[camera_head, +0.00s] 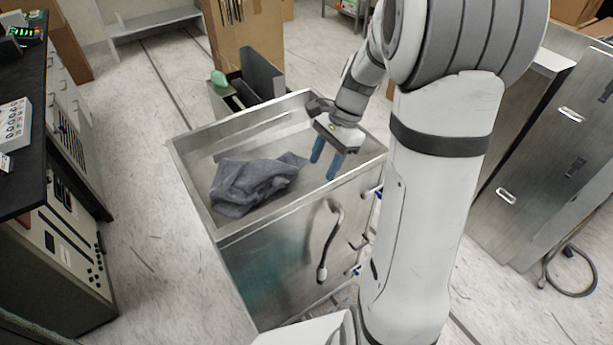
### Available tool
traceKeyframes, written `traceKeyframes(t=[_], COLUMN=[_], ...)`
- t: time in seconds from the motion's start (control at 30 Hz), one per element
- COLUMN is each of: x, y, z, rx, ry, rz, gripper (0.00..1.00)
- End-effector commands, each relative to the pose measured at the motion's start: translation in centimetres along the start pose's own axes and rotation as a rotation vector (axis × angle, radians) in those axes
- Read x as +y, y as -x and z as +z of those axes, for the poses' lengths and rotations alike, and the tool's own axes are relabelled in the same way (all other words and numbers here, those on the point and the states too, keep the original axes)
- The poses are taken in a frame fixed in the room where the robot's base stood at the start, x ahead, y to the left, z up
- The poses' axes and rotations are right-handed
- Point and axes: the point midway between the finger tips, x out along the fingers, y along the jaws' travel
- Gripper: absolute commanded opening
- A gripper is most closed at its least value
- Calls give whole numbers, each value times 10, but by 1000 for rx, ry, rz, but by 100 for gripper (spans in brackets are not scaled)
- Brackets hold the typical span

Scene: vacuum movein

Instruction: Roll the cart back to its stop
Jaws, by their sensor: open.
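The cart (262,275) is a metal box-like unit with a raised rim and a shallow tray top, standing in front of me. A curved handle (331,240) is on its near side. A crumpled grey cloth (245,190) lies in the tray. My gripper (327,170) is open and empty, with its two blue fingers pointing down over the right part of the tray, to the right of the cloth. I cannot tell whether the fingertips touch the cart. I cannot make out a stop.
A dark-topped bench (20,185) with equipment stands on the left. Metal cabinets (540,140) stand on the right, with a cable (572,292) on the floor beside them. A cardboard box (245,35) and a bin (222,103) are behind the cart. Floor (145,150) is clear left of the cart.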

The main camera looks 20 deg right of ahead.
Motion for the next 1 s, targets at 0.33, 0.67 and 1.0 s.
traceKeyframes(t=[0.33, 0.67, 1.0], x=[1, 0, 0], y=[-53, -74, -74], z=[0, 0, -1], rx=[-2, 1, 1], ry=[-3, -2, -2], rz=[4, 0, -1], gripper=[47, 47, 34])
